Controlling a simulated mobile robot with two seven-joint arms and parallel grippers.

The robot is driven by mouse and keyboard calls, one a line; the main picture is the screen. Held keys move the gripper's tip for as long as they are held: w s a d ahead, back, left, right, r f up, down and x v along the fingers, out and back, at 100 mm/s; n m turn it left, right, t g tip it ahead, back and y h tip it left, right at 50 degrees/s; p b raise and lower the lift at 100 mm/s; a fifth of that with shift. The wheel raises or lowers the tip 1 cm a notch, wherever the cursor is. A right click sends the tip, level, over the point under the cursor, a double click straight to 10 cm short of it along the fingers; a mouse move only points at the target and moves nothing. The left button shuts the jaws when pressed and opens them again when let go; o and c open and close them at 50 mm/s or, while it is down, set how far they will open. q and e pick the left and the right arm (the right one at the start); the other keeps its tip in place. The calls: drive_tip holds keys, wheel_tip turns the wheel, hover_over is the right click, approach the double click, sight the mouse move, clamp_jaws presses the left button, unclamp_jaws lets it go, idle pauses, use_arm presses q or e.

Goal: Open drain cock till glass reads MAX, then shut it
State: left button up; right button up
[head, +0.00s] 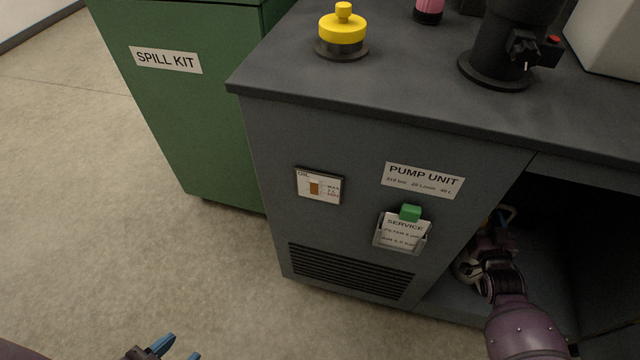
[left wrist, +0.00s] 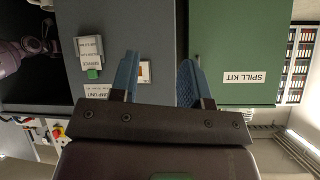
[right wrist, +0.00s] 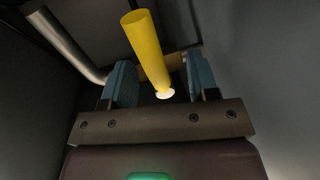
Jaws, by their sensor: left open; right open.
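The oil glass (head: 315,188) is on the front of the grey pump unit. Its brown column appears to reach slightly above the MAX mark, but the scale is too small to read surely. It also shows partly between my left fingers in the left wrist view (left wrist: 145,72). In the right wrist view a yellow lever (right wrist: 146,48), apparently the drain cock's, stands between the fingers of my right gripper (right wrist: 163,85), which are open and apart. That gripper (head: 497,225) is inside the dark bay in the head view. My left gripper (head: 177,352) is open and empty, low in front.
A silver pipe (right wrist: 68,45) runs beside the lever. The bay's side panels are close around my right arm. A green spill kit cabinet (head: 200,110) stands left of the unit. A service card holder (head: 402,233) sticks out from the front. The floor at left is clear.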

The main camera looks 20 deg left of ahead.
drive_tip(key=shift+s+d+r, duration=0.1)
drive_tip(key=shift+s+r, duration=0.05)
drive_tip(key=shift+s, duration=0.25)
use_arm(q)
drive_tip(key=p, duration=0.1)
drive_tip(key=s+p, duration=0.1)
drive_tip(key=shift+s+a+r+n+g+p, duration=0.1)
drive_tip(key=shift+a+n+g+p, duration=0.15)
drive_tip(key=shift+n+g+p, duration=0.1)
use_arm(e)
drive_tip(key=v, duration=0.9)
drive_tip(key=shift+s, duration=0.3)
